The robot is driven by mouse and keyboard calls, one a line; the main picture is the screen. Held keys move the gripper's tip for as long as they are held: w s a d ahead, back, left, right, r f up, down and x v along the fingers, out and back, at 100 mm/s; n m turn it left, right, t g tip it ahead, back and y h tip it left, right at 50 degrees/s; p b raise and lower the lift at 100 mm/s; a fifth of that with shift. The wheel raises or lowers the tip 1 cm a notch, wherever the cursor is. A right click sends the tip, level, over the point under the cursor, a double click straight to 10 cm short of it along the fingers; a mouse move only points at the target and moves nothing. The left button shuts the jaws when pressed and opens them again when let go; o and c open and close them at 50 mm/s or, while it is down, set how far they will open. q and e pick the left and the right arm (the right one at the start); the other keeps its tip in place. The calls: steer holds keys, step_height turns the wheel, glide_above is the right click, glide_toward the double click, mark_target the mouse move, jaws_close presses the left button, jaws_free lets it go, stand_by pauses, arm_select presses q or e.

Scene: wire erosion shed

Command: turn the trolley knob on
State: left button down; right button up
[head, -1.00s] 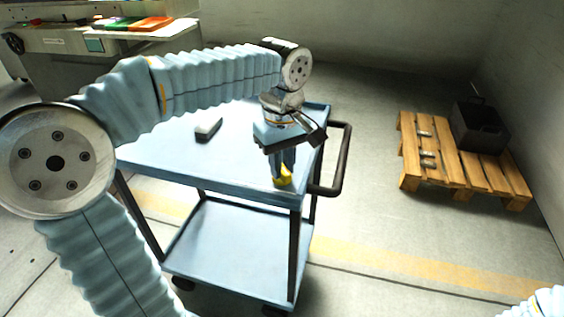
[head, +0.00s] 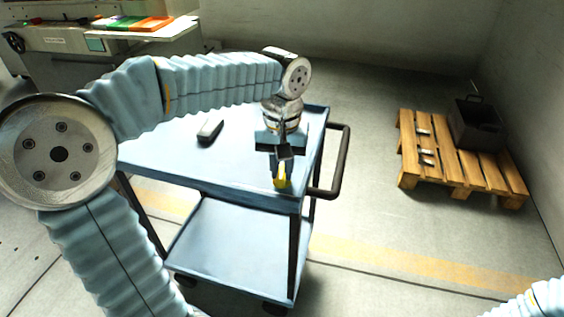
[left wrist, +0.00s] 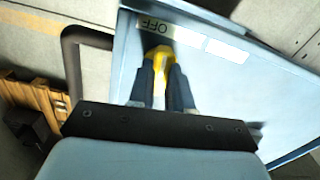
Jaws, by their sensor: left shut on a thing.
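The blue trolley (head: 225,172) stands in front of me. Its yellow knob (head: 281,180) is on the top near the front right corner. It also shows in the left wrist view (left wrist: 158,53), beside a label reading OFF (left wrist: 157,27). My left gripper (head: 280,172) points down over that corner and is shut on the knob. In the left wrist view its two fingers (left wrist: 160,76) sit on both sides of the knob and hide part of it. My right gripper is out of view.
A dark handle (head: 342,160) sticks out from the trolley's right side. A dark, small block (head: 210,132) lies on the trolley top. A wooden pallet (head: 455,160) with a black bin (head: 476,123) stands at the right. A machine (head: 60,62) is at the back left.

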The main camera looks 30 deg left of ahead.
mark_target(282, 170)
arm_select(q)
steer(key=m+p, duration=0.1)
steer(key=m, duration=0.4)
steer(key=shift+r+m+p, duration=0.1)
steer(key=shift+m+p, duration=0.2)
steer(key=m+p, duration=0.1)
steer(key=m, duration=0.3)
steer(key=shift+m, duration=0.3)
steer(key=c, duration=1)
jaws_free()
steer(key=shift+c, duration=0.2)
step_height(282, 170, up, 14)
steer(key=shift+f, duration=0.2)
